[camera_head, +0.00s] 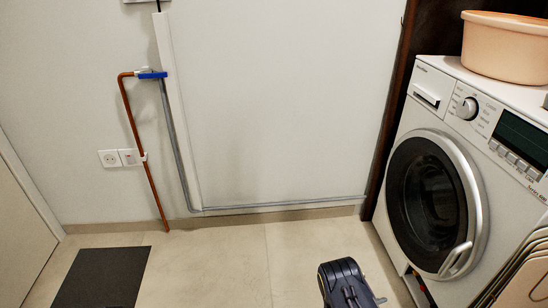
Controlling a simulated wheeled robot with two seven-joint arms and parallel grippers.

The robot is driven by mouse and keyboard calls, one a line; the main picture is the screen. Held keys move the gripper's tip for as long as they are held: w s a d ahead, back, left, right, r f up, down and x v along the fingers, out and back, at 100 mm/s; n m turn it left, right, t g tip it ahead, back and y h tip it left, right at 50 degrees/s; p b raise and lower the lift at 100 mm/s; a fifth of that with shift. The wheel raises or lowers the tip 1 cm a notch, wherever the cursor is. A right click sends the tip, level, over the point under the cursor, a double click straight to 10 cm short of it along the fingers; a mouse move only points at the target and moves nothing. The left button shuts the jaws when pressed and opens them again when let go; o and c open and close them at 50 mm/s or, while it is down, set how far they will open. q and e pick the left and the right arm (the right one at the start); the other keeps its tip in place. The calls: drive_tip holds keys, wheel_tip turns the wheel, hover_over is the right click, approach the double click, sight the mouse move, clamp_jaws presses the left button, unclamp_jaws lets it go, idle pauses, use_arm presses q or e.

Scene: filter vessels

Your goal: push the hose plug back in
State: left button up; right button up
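The white washing machine (437,120) stands at the right with its round door shut. At its lower left front corner is a small dark opening (421,289) with red and green bits inside. I cannot make out the hose plug there; the parts are too small and partly cut off by the frame's lower edge. A dark part of my own arm rises from the bottom edge, just left of this opening. I cannot tell which arm it is, and no gripper fingers show clearly.
A peach basin (506,46) sits on the machine. Folded beige panels (522,275) lean at the lower right. A dark mat (101,277) lies at the lower left. A copper pipe (143,155) and grey hose (181,160) run along the wall. The middle floor is clear.

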drive_tip(key=w+a+r+m+t+y, duration=0.1)
drive_tip(key=w+r+m+y, duration=0.55)
drive_tip(key=w+r, duration=0.65)
drive_tip(key=s+a+r+m+t+y+p, duration=0.1)
drive_tip(key=s+a+r+m+y, duration=0.15)
drive_tip(key=r, duration=0.75)
drive_tip(key=s+a+r+m+t+y, duration=0.15)
drive_tip(key=a+r+y, duration=0.25)
drive_tip(key=r, duration=0.7)
drive_tip(key=s+a+r+m+y, duration=0.2)
drive_tip(key=s+a+r+y, duration=0.4)
drive_tip(key=s+r, duration=0.7)
drive_tip(key=s+a+r+m+g+h, duration=0.1)
drive_tip(key=s+a+m+g, duration=0.2)
drive_tip(key=s, duration=1.7)
use_arm(q)
wheel_tip(320, 180, up, 40)
drive_tip(key=p, duration=3.9)
drive_tip(key=shift+a, duration=0.3)
use_arm(e)
wheel_tip(320, 180, up, 38)
drive_tip(key=a+n, duration=0.1)
drive_tip(key=shift+a, duration=0.15)
